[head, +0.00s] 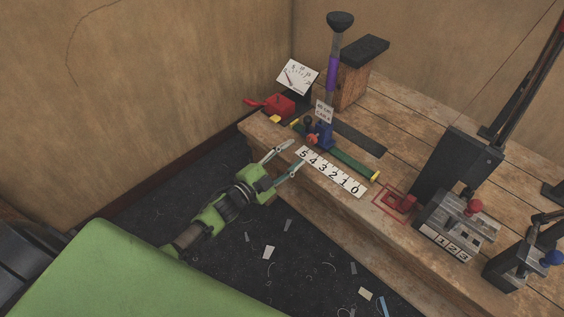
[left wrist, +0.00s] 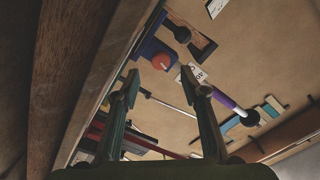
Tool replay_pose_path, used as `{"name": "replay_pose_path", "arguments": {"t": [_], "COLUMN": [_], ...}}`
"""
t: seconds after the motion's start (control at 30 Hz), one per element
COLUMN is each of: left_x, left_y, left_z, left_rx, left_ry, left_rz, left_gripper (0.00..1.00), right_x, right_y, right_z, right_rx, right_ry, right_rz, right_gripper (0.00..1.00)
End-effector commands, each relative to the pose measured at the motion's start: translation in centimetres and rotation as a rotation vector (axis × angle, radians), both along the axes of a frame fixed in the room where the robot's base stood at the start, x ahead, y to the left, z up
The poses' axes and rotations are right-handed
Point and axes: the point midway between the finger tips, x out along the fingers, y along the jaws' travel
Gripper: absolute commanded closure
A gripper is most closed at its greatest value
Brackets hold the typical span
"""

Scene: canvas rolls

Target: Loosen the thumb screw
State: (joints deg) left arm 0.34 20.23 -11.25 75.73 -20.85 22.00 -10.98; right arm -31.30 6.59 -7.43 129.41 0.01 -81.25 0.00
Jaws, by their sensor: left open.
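A small orange-red knob (head: 313,140), which looks like the thumb screw, sits on the front of a blue block (head: 324,131) on a green rail (head: 355,165) along the bench. The knob also shows in the left wrist view (left wrist: 161,62), on the blue block (left wrist: 152,49). My left gripper (head: 297,154) is open and empty at the bench's front edge, just short of the knob and apart from it. In the left wrist view its two fingers (left wrist: 160,74) stand wide apart, with the knob beyond and between their tips. My right gripper is not in view.
A number strip (head: 331,172) marked 5 to 0 lies in front of the rail on the wooden bench (head: 390,262). A purple-banded upright post (head: 333,70) rises behind the block. A red clamp-like piece (head: 278,105) is left. A grey box (head: 456,225) marked 1, 2, 3 is right.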

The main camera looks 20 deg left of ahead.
Motion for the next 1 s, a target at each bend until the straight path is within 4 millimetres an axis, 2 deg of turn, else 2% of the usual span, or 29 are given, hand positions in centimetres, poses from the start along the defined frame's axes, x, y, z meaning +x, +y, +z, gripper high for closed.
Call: {"name": "replay_pose_path", "arguments": {"t": [0.1, 0.3, 1.0], "left_x": [-2.0, -3.7, -4.1], "left_y": [0.7, 1.4, 1.5], "left_z": [-0.1, 0.0, -0.4], "left_rx": [0.000, 0.000, -0.015], "left_ry": [0.001, 0.001, 0.031], "left_rz": [0.000, 0.001, 0.029], "left_gripper": [0.60, 0.60, 0.60], "right_x": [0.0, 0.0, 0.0], "right_y": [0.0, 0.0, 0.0], "right_z": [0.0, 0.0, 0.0], "right_rx": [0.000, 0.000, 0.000], "right_ry": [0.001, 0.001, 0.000], "right_rz": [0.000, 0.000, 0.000], "right_gripper": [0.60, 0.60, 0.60]}}
